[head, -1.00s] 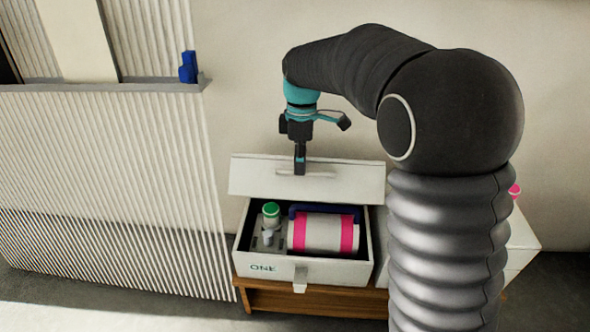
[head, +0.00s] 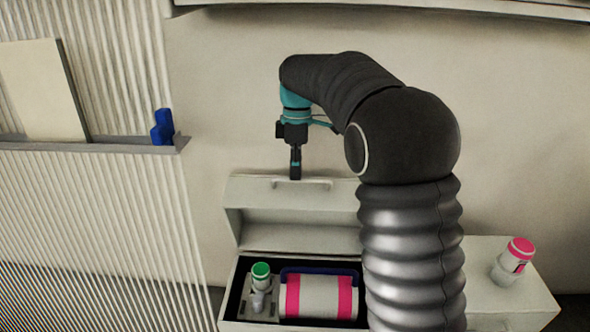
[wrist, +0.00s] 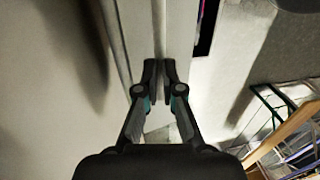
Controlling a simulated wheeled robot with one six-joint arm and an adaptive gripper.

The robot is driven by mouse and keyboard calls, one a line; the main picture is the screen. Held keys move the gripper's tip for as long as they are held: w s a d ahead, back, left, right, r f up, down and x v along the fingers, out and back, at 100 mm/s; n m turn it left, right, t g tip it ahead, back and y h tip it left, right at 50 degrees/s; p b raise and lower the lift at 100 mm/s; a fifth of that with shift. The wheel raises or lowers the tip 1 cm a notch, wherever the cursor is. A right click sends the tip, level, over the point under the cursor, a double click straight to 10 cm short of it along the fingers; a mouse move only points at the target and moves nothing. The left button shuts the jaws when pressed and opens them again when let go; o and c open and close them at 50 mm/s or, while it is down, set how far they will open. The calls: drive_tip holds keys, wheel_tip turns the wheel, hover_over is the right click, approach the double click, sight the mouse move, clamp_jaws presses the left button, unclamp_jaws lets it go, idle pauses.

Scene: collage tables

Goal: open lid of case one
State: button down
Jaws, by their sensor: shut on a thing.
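Case one (head: 229,301) is a pale box at the lower middle of the head view, its front cut off by the picture's bottom edge. Its pale lid (head: 265,222) stands raised at the back of the case, so the inside shows. A bar handle (head: 316,184) runs along the lid's upper part. My gripper (head: 295,177) points down at this handle and is shut on it. In the wrist view the fingers (wrist: 158,72) are close together against the pale lid, and what lies between them is hard to make out.
Inside the case are a green-capped bottle (head: 261,281) and a white roll with pink bands (head: 317,297). A pink-capped bottle (head: 514,262) stands on a pale surface at right. A ledge (head: 100,147) holds a blue object (head: 162,127) at left. The wall is close behind the lid.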

wheel_tip(320, 180, down, 2)
drive_tip(key=shift+w+f, duration=0.15)
drive_tip(key=c, duration=1.7)
unclamp_jaws()
drive_tip(key=shift+o, duration=1.1)
drive_tip(key=shift+w+f, duration=0.1)
drive_tip(key=shift+w, duration=0.15)
drive_tip(key=shift+r, duration=0.25)
drive_tip(key=shift+r, duration=0.1)
